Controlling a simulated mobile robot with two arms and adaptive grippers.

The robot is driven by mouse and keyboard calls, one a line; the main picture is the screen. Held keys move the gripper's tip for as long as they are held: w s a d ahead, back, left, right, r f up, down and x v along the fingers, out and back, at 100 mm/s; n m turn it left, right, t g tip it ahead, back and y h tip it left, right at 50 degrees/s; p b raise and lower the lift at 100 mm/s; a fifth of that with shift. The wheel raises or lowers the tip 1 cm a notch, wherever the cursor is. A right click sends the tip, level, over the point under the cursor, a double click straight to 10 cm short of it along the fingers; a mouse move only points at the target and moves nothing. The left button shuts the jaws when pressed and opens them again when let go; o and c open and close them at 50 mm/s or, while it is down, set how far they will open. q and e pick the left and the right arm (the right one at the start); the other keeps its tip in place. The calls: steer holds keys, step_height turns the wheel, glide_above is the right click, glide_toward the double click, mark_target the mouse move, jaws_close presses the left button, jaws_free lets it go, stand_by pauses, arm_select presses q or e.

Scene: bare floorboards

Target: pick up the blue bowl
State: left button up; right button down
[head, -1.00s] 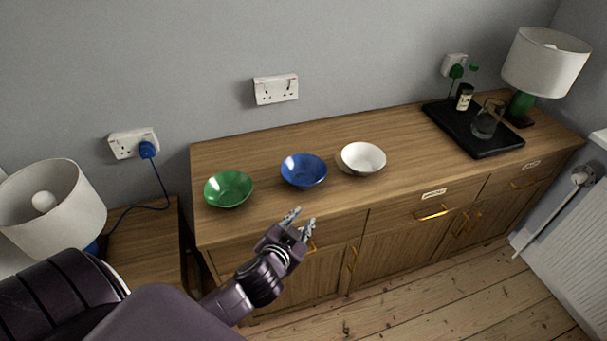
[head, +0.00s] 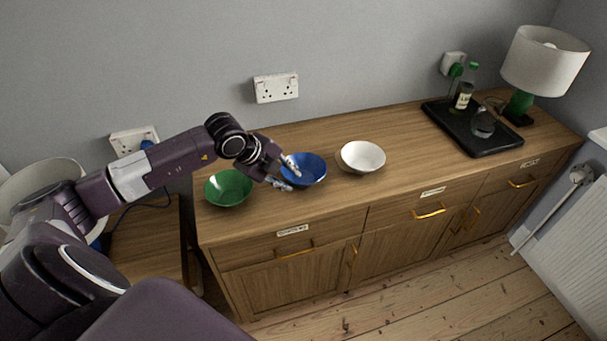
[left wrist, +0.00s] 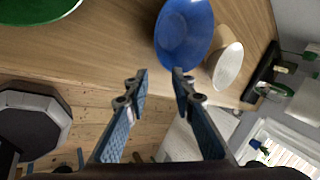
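The blue bowl (head: 309,170) stands upright on the wooden sideboard, between a green bowl and a white bowl. It also shows at the top of the left wrist view (left wrist: 184,36), beyond the fingertips. My left gripper (head: 287,174) is at the left side of the blue bowl in the head view, covering part of its rim. In the left wrist view its two fingers (left wrist: 159,82) are apart with nothing between them. I cannot tell whether a fingertip touches the bowl. My right gripper is not in view.
The green bowl (head: 228,189) is close to the left of my gripper, and the white bowl (head: 362,157) is just right of the blue one. A black tray (head: 495,147) with a bottle and a glass, and a lamp (head: 545,62), stand at the right end. The sideboard's front strip is clear.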

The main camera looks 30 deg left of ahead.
arm_select(q)
steer(key=shift+y, duration=0.6)
steer(key=w+f, duration=0.1)
steer(key=w+a+f+p, duration=0.1)
steer(key=f, duration=0.1)
steer(key=w+a+f+p, duration=0.1)
steer(key=f, duration=0.1)
steer(key=shift+w+a, duration=0.25)
steer(key=shift+w, duration=0.15)
steer(key=shift+w+f+p, duration=0.3)
steer(key=shift+f, duration=0.3)
steer(key=shift+c, duration=0.2)
jaws_close()
steer(key=shift+r, duration=0.1)
